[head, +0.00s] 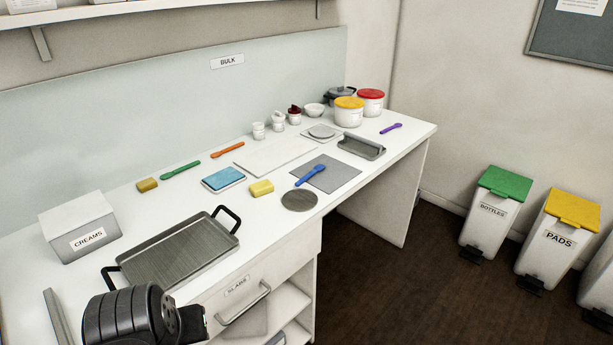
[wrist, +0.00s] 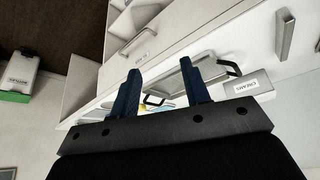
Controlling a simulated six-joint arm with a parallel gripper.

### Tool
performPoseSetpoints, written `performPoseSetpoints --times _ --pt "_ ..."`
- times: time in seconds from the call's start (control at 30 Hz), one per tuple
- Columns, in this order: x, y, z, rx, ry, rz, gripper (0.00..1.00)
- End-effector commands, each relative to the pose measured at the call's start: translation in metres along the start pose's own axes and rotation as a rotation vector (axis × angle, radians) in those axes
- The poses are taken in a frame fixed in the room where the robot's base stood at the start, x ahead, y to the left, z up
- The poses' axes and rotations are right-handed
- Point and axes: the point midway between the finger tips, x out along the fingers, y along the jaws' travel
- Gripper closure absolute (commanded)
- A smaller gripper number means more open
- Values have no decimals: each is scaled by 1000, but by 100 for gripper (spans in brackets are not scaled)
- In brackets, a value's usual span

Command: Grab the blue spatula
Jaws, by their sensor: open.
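The blue spatula (head: 311,175) lies on a grey square mat (head: 340,178) near the front edge of the white counter, right of centre in the head view. Its wider end points toward the lower left. My gripper (wrist: 160,65) shows in the wrist view with its two dark blue fingers apart and nothing between their tips. In the head view my dark arm is at the lower left, in front of the counter and well away from the spatula. I cannot make out the spatula in the wrist view.
A metal tray with black handles (head: 180,254) and a CREAMS box (head: 79,228) stand at the counter's left. Near the spatula are a round dark disc (head: 299,200), a yellow sponge (head: 262,188) and a grey metal holder (head: 361,147). Green, orange and purple spatulas lie farther off.

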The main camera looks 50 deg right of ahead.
Motion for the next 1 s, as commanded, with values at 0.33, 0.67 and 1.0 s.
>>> performPoseSetpoints --times 0.33,0.67,1.0 --pt "-20 30 -139 174 -30 78 57" --pt "-3 76 -261 344 -50 153 57" --pt "44 142 -364 523 -64 237 57"
